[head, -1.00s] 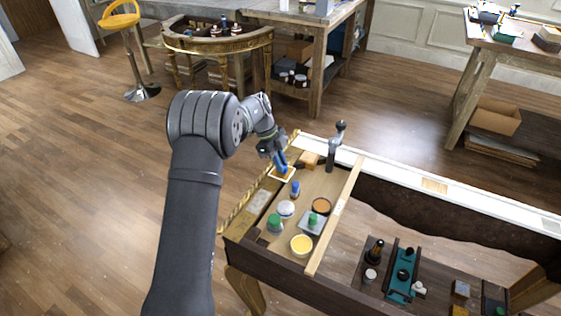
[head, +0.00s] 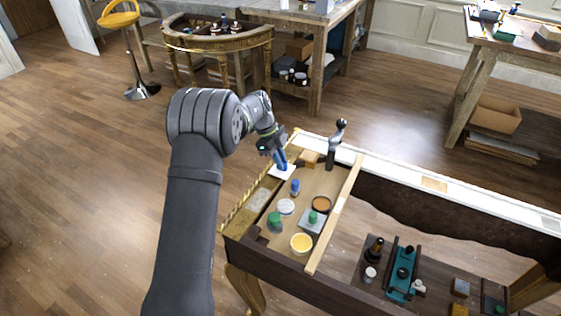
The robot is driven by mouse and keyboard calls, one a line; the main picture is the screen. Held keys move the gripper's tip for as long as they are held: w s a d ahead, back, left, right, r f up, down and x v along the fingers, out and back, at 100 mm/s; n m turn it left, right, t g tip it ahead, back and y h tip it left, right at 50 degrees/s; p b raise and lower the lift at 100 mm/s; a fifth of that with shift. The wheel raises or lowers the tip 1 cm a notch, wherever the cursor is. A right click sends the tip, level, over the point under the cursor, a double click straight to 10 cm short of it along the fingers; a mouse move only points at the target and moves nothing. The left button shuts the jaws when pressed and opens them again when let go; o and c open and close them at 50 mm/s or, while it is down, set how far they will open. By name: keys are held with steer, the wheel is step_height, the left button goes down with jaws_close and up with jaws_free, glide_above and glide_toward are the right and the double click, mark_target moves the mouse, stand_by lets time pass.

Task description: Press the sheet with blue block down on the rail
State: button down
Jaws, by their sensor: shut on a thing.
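My gripper (head: 279,158) is over the far end of the console's left rail (head: 259,197) and shut on a small blue block (head: 283,166). The block points down at a small, pale, tilted sheet (head: 287,174), its lower end at the sheet's upper part. The sheet lies by the inner edge of the rail and now looks plain white. At this size I cannot tell whether the block touches the sheet, or whether the sheet lies flat on the rail.
A blue-topped piece (head: 295,187), green-topped jar (head: 275,221), white pot (head: 286,207), yellow pot (head: 301,244) and brown pot (head: 321,205) stand close by. A wooden block (head: 310,158) and an upright dark tool (head: 335,145) stand beyond the gripper.

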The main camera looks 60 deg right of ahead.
steer(key=shift+r, duration=3.15)
steer(key=w+a+f+n+t+h, duration=0.25)
steer(key=w+a+n, duration=0.65)
steer(key=w+a, duration=0.6)
steer(key=w+a+f+n+t+h, duration=0.25)
steer(key=w+a+n, duration=0.8)
steer(key=w, duration=0.75)
steer(key=w+a+f+n+t+y, duration=0.1)
steer(key=a+n, duration=0.7)
steer(key=a, duration=1.2)
steer(key=w+a+f+n+t+y, duration=0.1)
steer(key=w+a+n+t+y, duration=0.2)
steer(key=a+n, duration=0.5)
steer(key=a+y, duration=0.1)
steer(key=a, duration=1.1)
steer(key=shift+w+a+f, duration=0.15)
steer(key=shift+w+a, duration=0.1)
steer(key=shift+n, duration=0.25)
